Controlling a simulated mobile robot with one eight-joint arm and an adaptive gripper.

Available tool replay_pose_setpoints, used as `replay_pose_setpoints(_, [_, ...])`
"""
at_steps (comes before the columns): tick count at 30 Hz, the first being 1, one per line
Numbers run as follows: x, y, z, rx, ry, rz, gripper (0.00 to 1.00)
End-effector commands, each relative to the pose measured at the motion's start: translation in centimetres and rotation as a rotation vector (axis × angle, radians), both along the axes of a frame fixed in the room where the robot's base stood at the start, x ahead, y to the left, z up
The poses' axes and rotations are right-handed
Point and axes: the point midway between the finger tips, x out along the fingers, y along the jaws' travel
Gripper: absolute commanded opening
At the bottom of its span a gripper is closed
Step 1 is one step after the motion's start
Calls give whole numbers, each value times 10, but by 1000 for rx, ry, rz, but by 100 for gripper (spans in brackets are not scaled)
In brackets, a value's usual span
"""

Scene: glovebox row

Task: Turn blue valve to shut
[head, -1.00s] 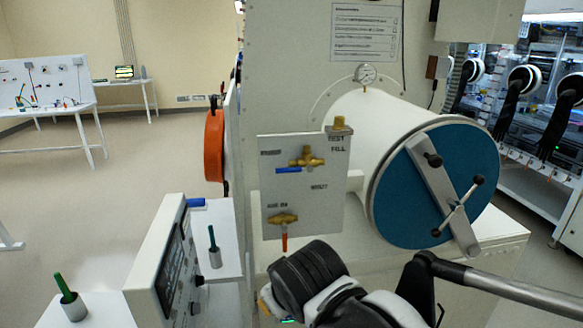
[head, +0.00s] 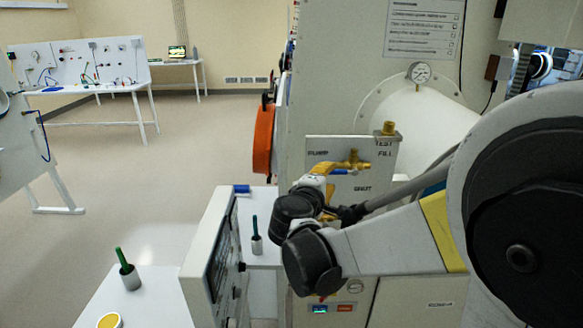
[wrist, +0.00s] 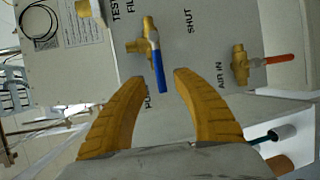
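The blue valve shows in the wrist view as a brass body (wrist: 143,46) with a blue lever (wrist: 158,65). The lever runs along the panel with its tip near the PUMP lettering; the SHUT lettering is off to one side. My gripper (wrist: 160,76) is open, its two yellow fingers on either side of the lever's lower end, with nothing visibly gripped. I cannot tell whether a finger touches the lever. In the head view, the brass body (head: 352,161) and part of the lever (head: 340,172) show beyond my gripper (head: 328,176).
A second brass valve (wrist: 239,65) with an orange-red lever (wrist: 280,60), by AIR IN, sits beside it in the wrist view. A brass fitting (head: 388,129) tops the panel (head: 375,180). A grey monitor box (head: 208,255) and green-handled tool (head: 128,268) stand lower left.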

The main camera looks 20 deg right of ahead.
Motion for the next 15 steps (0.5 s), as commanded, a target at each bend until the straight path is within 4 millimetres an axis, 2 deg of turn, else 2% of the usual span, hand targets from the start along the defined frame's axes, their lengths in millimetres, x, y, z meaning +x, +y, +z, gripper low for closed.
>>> replay_pose_setpoints(1, [7, -9, -3, 1, 0, -4, 35])
replay_pose_setpoints(6, [25, -26, -7, 1, 1, -1, 35])
replay_pose_setpoints(15, [34, -35, -9, 1, 0, 0, 35])
